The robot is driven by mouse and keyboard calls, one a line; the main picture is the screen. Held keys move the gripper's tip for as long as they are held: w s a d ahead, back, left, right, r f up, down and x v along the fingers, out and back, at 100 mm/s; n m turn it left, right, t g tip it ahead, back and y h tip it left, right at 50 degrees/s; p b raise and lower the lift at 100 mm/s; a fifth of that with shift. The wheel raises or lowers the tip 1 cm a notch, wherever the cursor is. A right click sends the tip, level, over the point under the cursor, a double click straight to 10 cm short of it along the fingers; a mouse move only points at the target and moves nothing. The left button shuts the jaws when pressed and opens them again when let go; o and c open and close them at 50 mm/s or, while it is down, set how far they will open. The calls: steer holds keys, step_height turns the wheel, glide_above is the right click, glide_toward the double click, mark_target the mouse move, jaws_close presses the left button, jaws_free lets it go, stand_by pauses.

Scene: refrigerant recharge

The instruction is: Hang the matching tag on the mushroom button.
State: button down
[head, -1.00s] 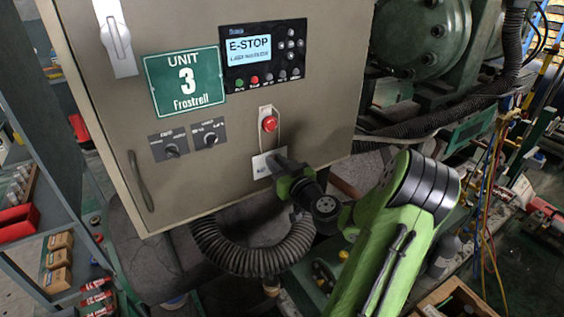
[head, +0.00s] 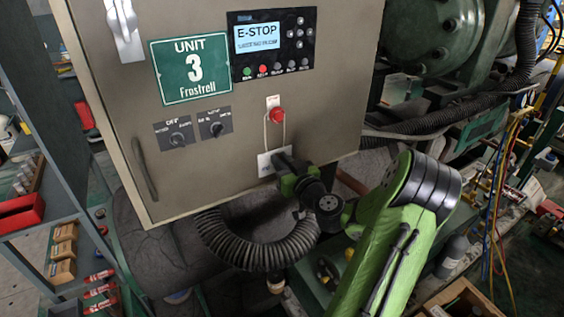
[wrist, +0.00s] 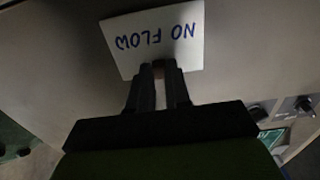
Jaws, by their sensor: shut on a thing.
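The red mushroom button (head: 277,114) sticks out of the front of the tan cabinet, below the display panel. A white tag (head: 264,164) hangs below it, with a pale cord loop (head: 265,133) running up on both sides to the button. The cord seems to pass around the button, but its top is too small to be sure. My gripper (head: 281,160) is shut on the tag's edge, close to the cabinet face.
The display (head: 257,37) reads "E-STOP" with small text below. A green sign (head: 190,68) reads "UNIT 3 Frostrell". Two selector knobs (head: 180,138) sit left of the button. A ribbed hose (head: 245,250) runs under the cabinet. A shelf with boxes stands at left.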

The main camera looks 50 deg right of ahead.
steer(key=c, duration=1)
jaws_free()
steer(key=shift+s, duration=0.1)
steer(key=b+v, duration=0.9)
steer(key=v, duration=0.6)
steer(key=shift+s+a, duration=0.25)
